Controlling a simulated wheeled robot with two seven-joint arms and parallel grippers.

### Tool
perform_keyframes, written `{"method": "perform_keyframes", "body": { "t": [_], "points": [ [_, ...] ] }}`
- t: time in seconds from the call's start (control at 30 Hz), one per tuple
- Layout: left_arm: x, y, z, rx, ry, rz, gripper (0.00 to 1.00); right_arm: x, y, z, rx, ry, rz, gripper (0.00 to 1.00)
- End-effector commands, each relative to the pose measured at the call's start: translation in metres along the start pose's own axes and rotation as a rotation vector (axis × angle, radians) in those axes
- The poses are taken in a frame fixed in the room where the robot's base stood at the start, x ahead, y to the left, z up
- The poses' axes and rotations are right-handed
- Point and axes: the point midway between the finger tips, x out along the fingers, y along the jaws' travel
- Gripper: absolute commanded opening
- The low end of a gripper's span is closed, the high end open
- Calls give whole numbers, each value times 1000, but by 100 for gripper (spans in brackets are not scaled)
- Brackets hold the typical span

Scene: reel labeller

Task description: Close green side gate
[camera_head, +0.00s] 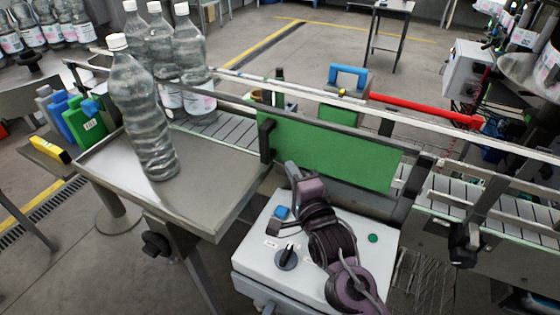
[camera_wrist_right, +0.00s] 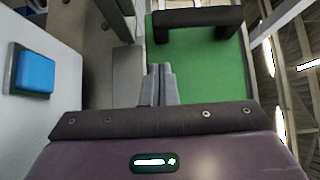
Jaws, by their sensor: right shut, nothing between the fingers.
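The green side gate (camera_head: 330,150) is a flat green panel along the near side of the conveyor, behind the white control box. A black handle (camera_head: 266,141) stands at its left end. In the right wrist view the green panel (camera_wrist_right: 205,75) lies ahead, with the black bar handle (camera_wrist_right: 198,24) across its top. My right gripper (camera_head: 291,168) is above the box's far edge, just in front of the panel's lower left part. Its fingers (camera_wrist_right: 158,70) are together and empty, short of the handle. I cannot tell whether the gate is fully closed. My left gripper is not in view.
The white control box (camera_head: 255,262) with a blue button (camera_head: 281,212), black knob (camera_head: 287,257) and green button (camera_head: 373,238) lies under my right arm. A metal table (camera_head: 215,190) with a tall bottle (camera_head: 140,110) stands left. A red bar (camera_head: 425,108) runs behind the conveyor.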

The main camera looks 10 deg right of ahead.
Motion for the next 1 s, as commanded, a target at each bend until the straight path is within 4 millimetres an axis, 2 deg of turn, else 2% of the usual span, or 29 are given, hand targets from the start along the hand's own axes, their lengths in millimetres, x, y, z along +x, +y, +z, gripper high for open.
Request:
{"method": "perform_keyframes", "body": {
  "t": [0.03,0.1,0.3,0.67,1.0],
  "points": [
    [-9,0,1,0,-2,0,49,6,-5,8,3,-4,0,0],
    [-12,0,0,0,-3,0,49,11,-4,14,3,-3,1,0],
    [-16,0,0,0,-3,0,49,20,-1,22,0,-3,0,0],
    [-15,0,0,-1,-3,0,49,21,1,24,1,-2,0,0],
    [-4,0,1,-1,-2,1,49,53,2,56,4,-1,1,0]
  ]
}}
